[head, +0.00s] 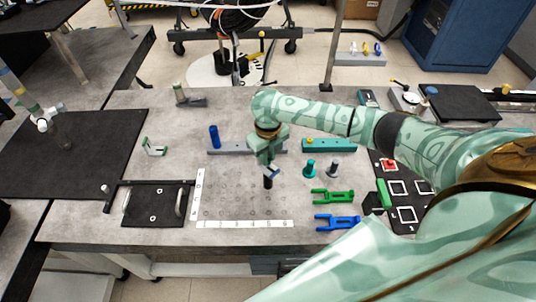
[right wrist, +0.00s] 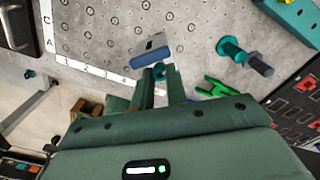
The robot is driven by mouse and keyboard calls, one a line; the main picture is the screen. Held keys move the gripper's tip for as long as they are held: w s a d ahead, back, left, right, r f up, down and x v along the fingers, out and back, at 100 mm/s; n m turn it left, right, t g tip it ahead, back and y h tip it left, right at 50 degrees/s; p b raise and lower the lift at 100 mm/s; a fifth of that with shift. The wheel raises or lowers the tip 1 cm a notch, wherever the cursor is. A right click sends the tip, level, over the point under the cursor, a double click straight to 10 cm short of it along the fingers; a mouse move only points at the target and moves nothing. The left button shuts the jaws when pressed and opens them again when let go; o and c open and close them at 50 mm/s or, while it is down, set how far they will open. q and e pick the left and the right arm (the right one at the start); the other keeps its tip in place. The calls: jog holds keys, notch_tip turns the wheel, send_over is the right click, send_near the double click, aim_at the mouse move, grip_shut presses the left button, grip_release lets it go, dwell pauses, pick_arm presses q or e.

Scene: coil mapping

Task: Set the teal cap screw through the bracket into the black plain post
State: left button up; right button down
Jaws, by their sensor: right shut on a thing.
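My right gripper (head: 267,163) points down over the dotted grey plate. Just past the fingertips is a blue-grey bracket (right wrist: 150,60) with a pale face. In the head view the bracket (head: 273,173) shows small under the gripper, above the black post (head: 268,183). My left gripper is not in view.
A teal flanged piece (head: 309,168) and a grey one (head: 332,169) stand to the right. Green (head: 333,197) and blue (head: 338,222) forked parts lie nearer. A blue cylinder (head: 214,136) stands behind. A black tray with a handle (head: 150,204) lies left of the ruled plate.

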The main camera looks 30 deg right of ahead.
jog(key=shift+f+b, duration=0.6)
jog(key=shift+f, duration=0.4)
dwell(0.4)
jog(key=m, duration=0.5)
jog(key=c, duration=1.3)
grip_release()
